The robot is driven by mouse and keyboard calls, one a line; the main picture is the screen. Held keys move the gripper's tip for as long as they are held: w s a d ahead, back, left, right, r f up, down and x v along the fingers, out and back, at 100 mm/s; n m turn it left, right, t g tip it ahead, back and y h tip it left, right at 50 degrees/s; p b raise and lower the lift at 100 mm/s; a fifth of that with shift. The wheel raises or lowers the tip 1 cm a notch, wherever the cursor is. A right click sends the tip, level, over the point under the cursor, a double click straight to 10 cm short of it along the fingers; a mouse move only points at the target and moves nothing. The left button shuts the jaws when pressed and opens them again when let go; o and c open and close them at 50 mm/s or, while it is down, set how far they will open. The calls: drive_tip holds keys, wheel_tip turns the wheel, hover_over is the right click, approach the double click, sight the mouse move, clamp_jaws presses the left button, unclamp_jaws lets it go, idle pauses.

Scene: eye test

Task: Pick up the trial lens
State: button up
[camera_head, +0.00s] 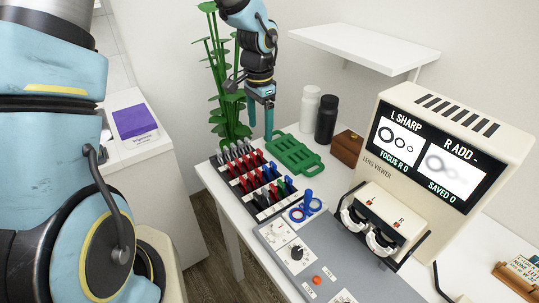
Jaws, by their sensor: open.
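My gripper (261,128) is open, with its fingers pointing down above the far end of the lens rack (236,192). Nothing shows between the fingers. The rack stands on the white table and holds rows of small trial lenses with silver, red, blue, black and green tabs, such as a red one (256,158). Which piece is the task's trial lens, I cannot tell. The cream lens viewer (455,130) shows "L SHARP" and "R ADD -" and has two white round holders (366,228) in front.
A green tray with handles (293,154) lies just right of my gripper. A white bottle (310,107), a black bottle (326,120) and a brown box (347,148) stand behind. A wall shelf (365,45) hangs above. A green plant (222,85) stands behind my arm.

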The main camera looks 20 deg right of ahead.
sight(260, 158)
wheel_tip(260, 158, down, 3)
drive_tip(key=shift+f, duration=0.2)
drive_tip(key=shift+s+a+f+p, duration=0.1)
drive_tip(key=shift+f+p, duration=1.2)
drive_tip(key=shift+f, duration=1.45)
clamp_jaws()
